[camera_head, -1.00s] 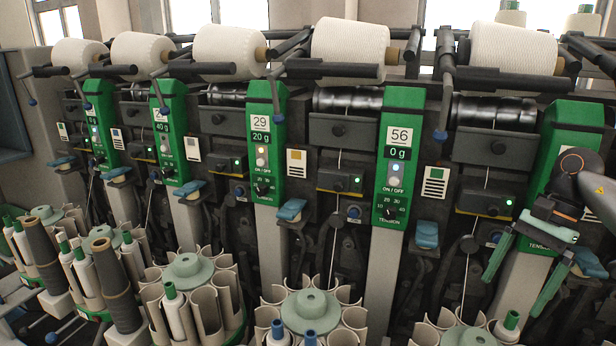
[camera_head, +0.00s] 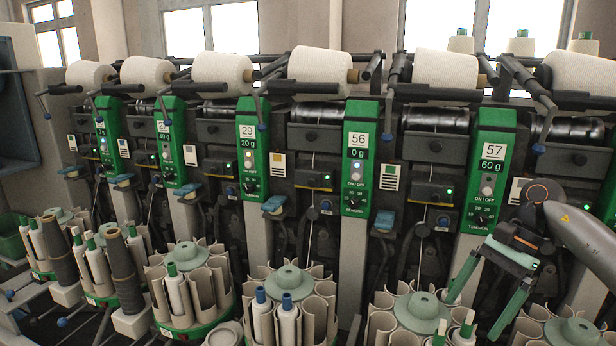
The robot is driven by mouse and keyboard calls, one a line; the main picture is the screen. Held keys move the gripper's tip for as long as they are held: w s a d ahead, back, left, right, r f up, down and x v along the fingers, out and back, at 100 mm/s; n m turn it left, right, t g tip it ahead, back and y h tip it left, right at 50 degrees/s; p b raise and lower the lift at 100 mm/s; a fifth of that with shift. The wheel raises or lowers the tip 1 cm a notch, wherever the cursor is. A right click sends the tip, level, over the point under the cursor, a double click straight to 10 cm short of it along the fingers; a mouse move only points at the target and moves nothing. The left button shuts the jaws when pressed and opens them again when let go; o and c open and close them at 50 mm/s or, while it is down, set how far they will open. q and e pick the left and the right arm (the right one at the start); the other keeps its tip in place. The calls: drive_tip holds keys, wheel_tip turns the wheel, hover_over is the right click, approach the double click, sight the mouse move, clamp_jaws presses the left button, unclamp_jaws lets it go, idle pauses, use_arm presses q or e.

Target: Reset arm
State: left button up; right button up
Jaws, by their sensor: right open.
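My right gripper (camera_head: 482,300) shows at the lower right of the head view, at the end of my grey right arm. Its two green fingers are spread apart and point down, with nothing between them. It is in front of the cone winder, below and beside the green panel marked 57 (camera_head: 490,170), above the round bobbin magazines. The green panel marked 56 (camera_head: 357,158) stands to its left. My left gripper and arm are not in view.
Round bobbin magazines (camera_head: 290,280) line the front of the machine; some pockets hold white bobbins with blue or green tops. Large white yarn cones (camera_head: 328,66) sit along the top. Two dark grey columns (camera_head: 122,270) stand at the left.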

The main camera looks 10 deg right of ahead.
drive_tip(key=w+a+f+m+t+y+p, duration=0.2)
drive_tip(key=a+m+t+y, duration=0.3)
drive_tip(key=a+m, duration=0.65)
drive_tip(key=w+a+f+m+t+y+p, duration=0.2)
drive_tip(key=a+m+y, duration=0.45)
drive_tip(key=a, duration=1.05)
drive_tip(key=s+d+f+m+t+h+p, duration=0.15)
drive_tip(key=f+m+t+h, duration=0.35)
drive_tip(key=m, duration=0.7)
drive_tip(key=d+f+m+t+h+p, duration=0.15)
drive_tip(key=f+m+t+h, duration=0.25)
drive_tip(key=m, duration=0.7)
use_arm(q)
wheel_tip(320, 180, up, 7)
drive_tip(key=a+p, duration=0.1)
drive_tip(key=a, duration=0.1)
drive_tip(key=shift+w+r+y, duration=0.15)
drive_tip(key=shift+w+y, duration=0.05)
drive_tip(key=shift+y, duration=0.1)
use_arm(e)
drive_tip(key=s+d+f+m+g+h, duration=0.3)
drive_tip(key=s+f+m+g+h, duration=0.2)
drive_tip(key=s+f+m, duration=0.8)
drive_tip(key=s+g, duration=0.1)
drive_tip(key=s, duration=0.2)
drive_tip(key=shift+f+h, duration=0.35)
drive_tip(key=shift+f, duration=0.05)
